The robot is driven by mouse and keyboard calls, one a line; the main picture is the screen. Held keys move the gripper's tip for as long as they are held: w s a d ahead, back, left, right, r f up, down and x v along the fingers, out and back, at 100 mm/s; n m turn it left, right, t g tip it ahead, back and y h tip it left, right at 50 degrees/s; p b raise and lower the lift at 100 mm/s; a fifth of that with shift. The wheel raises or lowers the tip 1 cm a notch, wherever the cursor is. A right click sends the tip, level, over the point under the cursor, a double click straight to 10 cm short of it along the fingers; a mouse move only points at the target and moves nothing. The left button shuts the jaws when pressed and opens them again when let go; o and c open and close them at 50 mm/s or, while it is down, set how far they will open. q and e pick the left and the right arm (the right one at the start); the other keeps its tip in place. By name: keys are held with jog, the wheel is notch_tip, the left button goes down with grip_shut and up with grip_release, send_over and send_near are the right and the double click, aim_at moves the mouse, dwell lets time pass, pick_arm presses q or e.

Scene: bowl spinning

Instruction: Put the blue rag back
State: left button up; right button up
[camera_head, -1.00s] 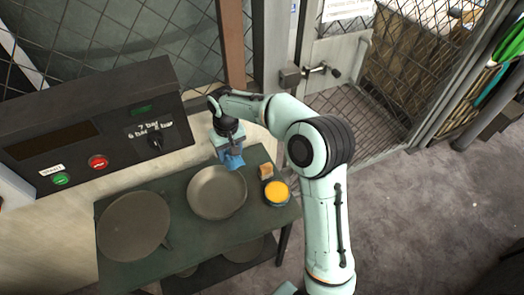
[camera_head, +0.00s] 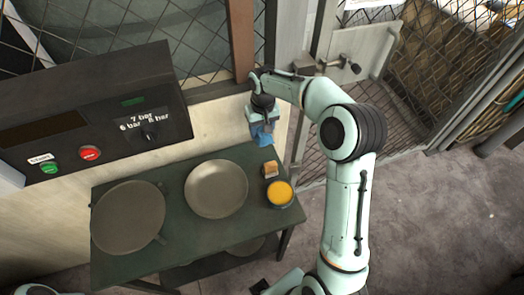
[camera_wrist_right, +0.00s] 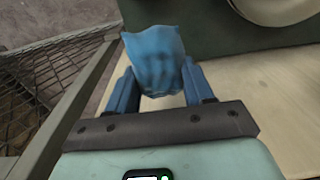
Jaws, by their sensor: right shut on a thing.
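The blue rag (camera_head: 263,137) is in my right gripper (camera_head: 263,122), near the back right corner of the green table. In the right wrist view the rag (camera_wrist_right: 157,55) is bunched between the two blue fingers of the right gripper (camera_wrist_right: 160,85), which are shut on it. The rag's upper part sticks out past the fingertips. In the head view the rag is apart from the bowl (camera_head: 216,188). My left gripper is not in view.
On the green table (camera_head: 180,235) are a round grey disc (camera_head: 127,218), a small tan block (camera_head: 270,169) and a tin of yellow stuff (camera_head: 280,194). A control box (camera_head: 95,110) stands behind. A mesh fence and gate (camera_head: 345,60) are at the back right.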

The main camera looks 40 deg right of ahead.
aim_at(261, 154)
notch_tip(261, 154, down, 12)
jog(key=shift+w+r, duration=0.1)
dwell(0.5)
jog(key=o, duration=0.6)
jog(key=shift+f+b, duration=0.2)
jog(key=shift+b, duration=0.1)
jog(key=o, duration=0.4)
jog(key=shift+r, duration=0.25)
jog(key=r, duration=1.2)
jog(key=shift+s+d+p, duration=0.15)
jog(key=shift+s+p, duration=0.1)
jog(key=shift+p, duration=0.15)
